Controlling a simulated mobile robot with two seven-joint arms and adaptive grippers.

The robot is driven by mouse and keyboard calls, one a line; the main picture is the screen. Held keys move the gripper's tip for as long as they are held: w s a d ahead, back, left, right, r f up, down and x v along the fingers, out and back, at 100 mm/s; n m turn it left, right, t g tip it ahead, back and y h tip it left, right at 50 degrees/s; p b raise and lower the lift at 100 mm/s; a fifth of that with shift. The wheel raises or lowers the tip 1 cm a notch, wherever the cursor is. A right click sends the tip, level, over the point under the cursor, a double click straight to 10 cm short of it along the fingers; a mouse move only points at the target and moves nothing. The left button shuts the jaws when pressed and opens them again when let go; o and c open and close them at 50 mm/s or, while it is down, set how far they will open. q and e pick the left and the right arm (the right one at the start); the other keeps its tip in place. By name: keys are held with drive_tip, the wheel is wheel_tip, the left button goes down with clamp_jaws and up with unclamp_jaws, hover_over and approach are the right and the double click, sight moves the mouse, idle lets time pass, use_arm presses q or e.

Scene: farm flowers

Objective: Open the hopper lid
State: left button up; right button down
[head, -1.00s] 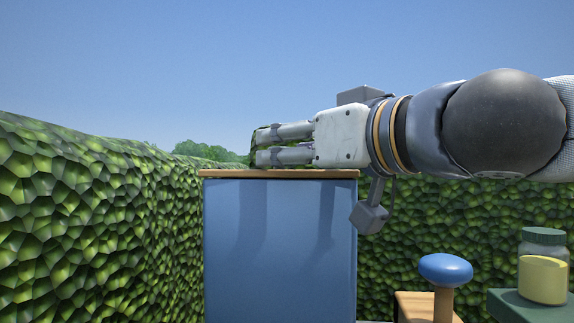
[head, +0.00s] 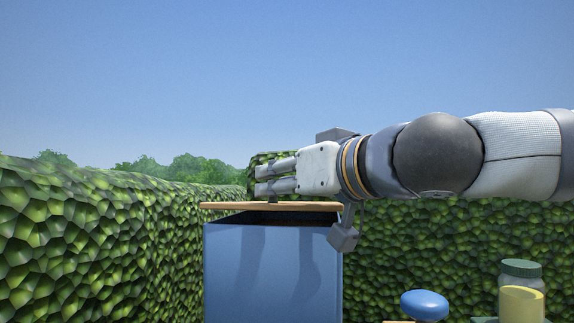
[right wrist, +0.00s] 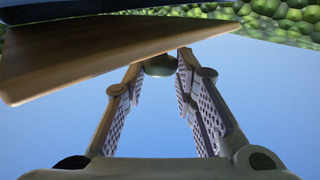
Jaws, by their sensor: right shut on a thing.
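The blue hopper (head: 270,270) stands ahead of me in the head view. Its wooden lid (head: 225,206) is raised off the front rim, with a dark gap below its near edge. In the right wrist view the lid's board (right wrist: 90,50) slants across the upper left. My right gripper (head: 260,178) is just above the lid in the head view. In the right wrist view its fingers (right wrist: 160,62) are closed on a dark, rounded knob (right wrist: 159,68) beside the board. The knob is mostly hidden in the head view. My left gripper is out of view.
A leafy hedge (head: 90,240) runs along the left, and another (head: 440,240) stands behind at right. A blue mushroom-shaped knob (head: 424,305) and a yellow-filled jar (head: 521,300) are at lower right. Open sky lies above the hopper.

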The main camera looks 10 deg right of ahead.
drive_tip(key=shift+t, duration=0.3)
drive_tip(key=r, duration=0.2)
drive_tip(key=s+r+p, duration=0.1)
drive_tip(key=r, duration=0.2)
drive_tip(key=shift+s+d+r, duration=0.1)
drive_tip(key=shift+s+d, duration=0.05)
drive_tip(key=shift+d, duration=0.05)
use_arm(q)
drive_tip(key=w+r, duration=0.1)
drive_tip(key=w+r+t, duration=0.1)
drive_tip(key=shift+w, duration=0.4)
use_arm(e)
drive_tip(key=w+d+r+m+g, duration=0.1)
drive_tip(key=w+r, duration=0.5)
drive_tip(key=r, duration=0.1)
drive_tip(key=shift+r, duration=0.15)
drive_tip(key=shift+d, duration=0.15)
drive_tip(key=c, duration=1.3)
unclamp_jaws()
drive_tip(key=shift+c, duration=0.2)
drive_tip(key=v, duration=1.2)
drive_tip(key=shift+r, duration=0.35)
